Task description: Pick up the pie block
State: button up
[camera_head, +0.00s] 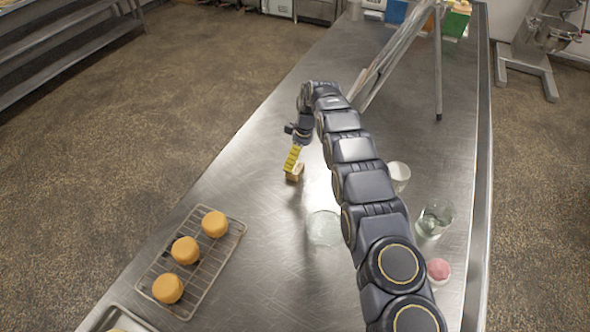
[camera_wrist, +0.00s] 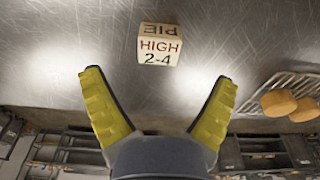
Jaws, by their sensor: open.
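The pie block is a small pale wooden cube (camera_wrist: 159,46) in the wrist view, with "PIE" on one face and "HIGH 2-4" on another. It sits on the steel table, ahead of and between my gripper's spread yellow fingers. My gripper (camera_wrist: 157,92) is open and empty, and the block is beyond its fingertips. In the head view the block (camera_head: 295,172) is on the table just below the yellow fingers of my gripper (camera_head: 292,158). From that angle a finger covers part of the block, and I cannot tell the exact gap.
A wire rack (camera_head: 222,262) with three round orange-brown cakes stands at lower left. A glass dish (camera_head: 324,228), a white cup (camera_head: 399,175), a glass jar (camera_head: 434,219) and a pink-topped cup (camera_head: 438,270) stand to the right. A metal frame (camera_head: 438,75) stands farther back.

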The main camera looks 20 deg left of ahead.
aim_at(296, 166)
jog(key=shift+w+a+f, duration=0.1)
jog(key=shift+a+f, duration=0.15)
jog(key=shift+f, duration=1.45)
jog(key=shift+a+f, duration=0.2)
jog(key=shift+f, duration=1.45)
jog(key=c, duration=1.2)
